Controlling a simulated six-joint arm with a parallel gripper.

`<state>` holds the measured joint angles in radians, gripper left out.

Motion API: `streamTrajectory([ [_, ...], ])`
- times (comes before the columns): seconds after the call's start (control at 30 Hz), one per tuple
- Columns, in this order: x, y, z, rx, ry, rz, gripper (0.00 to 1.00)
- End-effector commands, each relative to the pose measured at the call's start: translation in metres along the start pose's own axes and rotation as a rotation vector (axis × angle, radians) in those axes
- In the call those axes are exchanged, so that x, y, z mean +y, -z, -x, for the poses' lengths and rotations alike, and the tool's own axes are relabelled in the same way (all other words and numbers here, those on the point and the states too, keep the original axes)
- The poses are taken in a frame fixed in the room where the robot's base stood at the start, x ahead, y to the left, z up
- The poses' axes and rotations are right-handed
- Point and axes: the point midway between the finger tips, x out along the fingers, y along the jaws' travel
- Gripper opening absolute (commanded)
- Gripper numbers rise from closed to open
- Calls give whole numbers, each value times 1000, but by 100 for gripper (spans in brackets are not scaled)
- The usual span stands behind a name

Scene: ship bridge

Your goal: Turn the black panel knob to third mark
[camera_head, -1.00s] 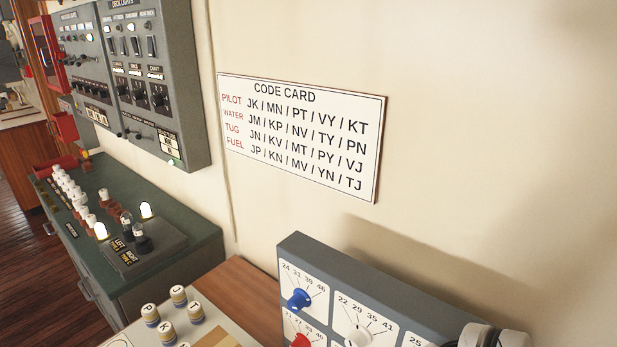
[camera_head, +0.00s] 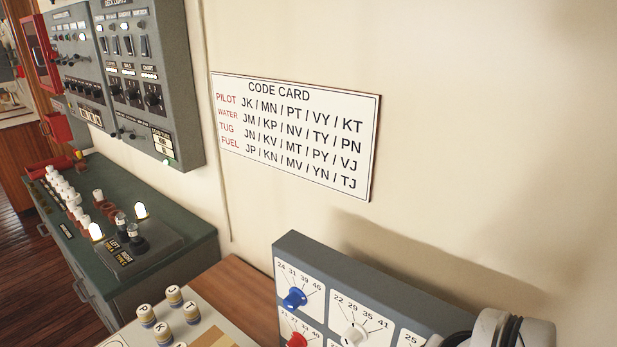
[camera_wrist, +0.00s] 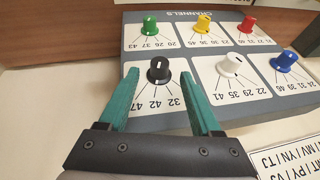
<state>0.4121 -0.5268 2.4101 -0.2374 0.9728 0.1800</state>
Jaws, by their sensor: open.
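The black knob (camera_wrist: 158,72) is on a white plate of the grey channel panel (camera_wrist: 212,78) in the wrist view, where the panel appears upside down. The numbers 47, 42 and 32 show beside it; the fourth is hidden by a finger. A white line shows on its cap. My gripper (camera_wrist: 160,80) is open, with one teal finger on each side of the knob. I cannot tell whether they touch it. In the head view, the panel (camera_head: 350,279) stands at the bottom, and the black knob is out of sight.
White (camera_wrist: 230,65) and blue (camera_wrist: 284,61) knobs are right of the black one in the wrist view. Green (camera_wrist: 149,26), yellow (camera_wrist: 202,24) and red (camera_wrist: 247,24) knobs form the other row. A code card (camera_head: 295,130) hangs on the wall. Lettered pegs (camera_head: 174,296) stand left of the panel.

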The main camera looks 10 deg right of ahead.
Motion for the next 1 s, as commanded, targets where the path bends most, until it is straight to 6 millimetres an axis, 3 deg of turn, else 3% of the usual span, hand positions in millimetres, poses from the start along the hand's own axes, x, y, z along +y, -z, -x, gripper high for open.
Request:
streamTrajectory([
  [0.1, -1, 2, 39, 9, 4, -1, 65],
  [0.3, 0, 1, 96, 7, 3, 1, 65],
  [0.5, 0, 0, 121, 3, 0, 1, 65],
  [0.83, -2, -4, 118, -17, 2, 12, 65],
  [0.93, -14, -40, 80, -155, 15, 103, 65],
  [1.0, -19, -82, 49, -289, 15, 191, 65],
])
